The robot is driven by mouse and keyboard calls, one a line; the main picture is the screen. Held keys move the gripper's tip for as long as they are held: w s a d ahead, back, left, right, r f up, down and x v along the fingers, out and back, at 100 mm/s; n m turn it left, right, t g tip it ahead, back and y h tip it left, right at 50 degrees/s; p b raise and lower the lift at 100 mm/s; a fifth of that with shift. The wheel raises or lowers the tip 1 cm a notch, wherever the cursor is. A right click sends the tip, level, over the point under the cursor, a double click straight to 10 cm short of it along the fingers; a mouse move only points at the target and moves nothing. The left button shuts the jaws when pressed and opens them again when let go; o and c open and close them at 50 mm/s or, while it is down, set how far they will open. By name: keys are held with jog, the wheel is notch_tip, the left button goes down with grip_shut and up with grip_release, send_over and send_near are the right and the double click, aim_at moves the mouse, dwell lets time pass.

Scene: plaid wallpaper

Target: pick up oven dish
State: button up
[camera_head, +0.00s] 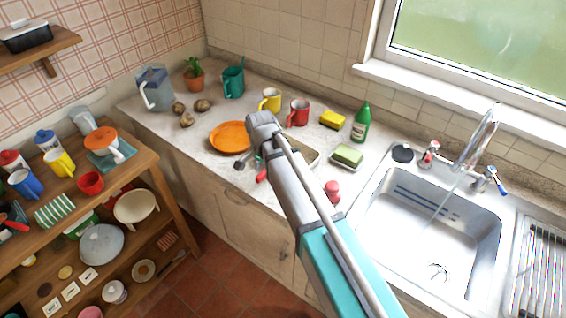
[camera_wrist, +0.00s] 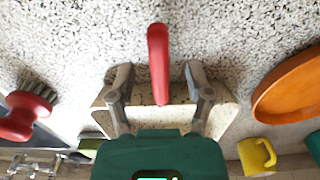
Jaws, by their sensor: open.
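The oven dish looks like a cream, speckled rectangular dish (camera_wrist: 228,110). In the wrist view it lies on the counter behind my gripper's fingers, partly covered by them and by the gripper body. In the head view my arm hides most of it; a pale edge (camera_head: 311,156) shows to the arm's right. My gripper (camera_wrist: 158,86) is open, its two fingers apart over the dish area, with nothing clamped. A red handle (camera_wrist: 158,55) lies between the fingers and overlaps the dish's edge in the picture. I cannot tell whether the fingers touch the dish.
An orange plate (camera_head: 230,137) lies left of my arm. A red-handled brush (camera_wrist: 22,115) is on the other side. The sink (camera_head: 430,235) is at right.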

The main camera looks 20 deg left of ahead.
jog(key=shift+f+b, duration=0.95)
jog(key=shift+f, duration=0.3)
grip_shut()
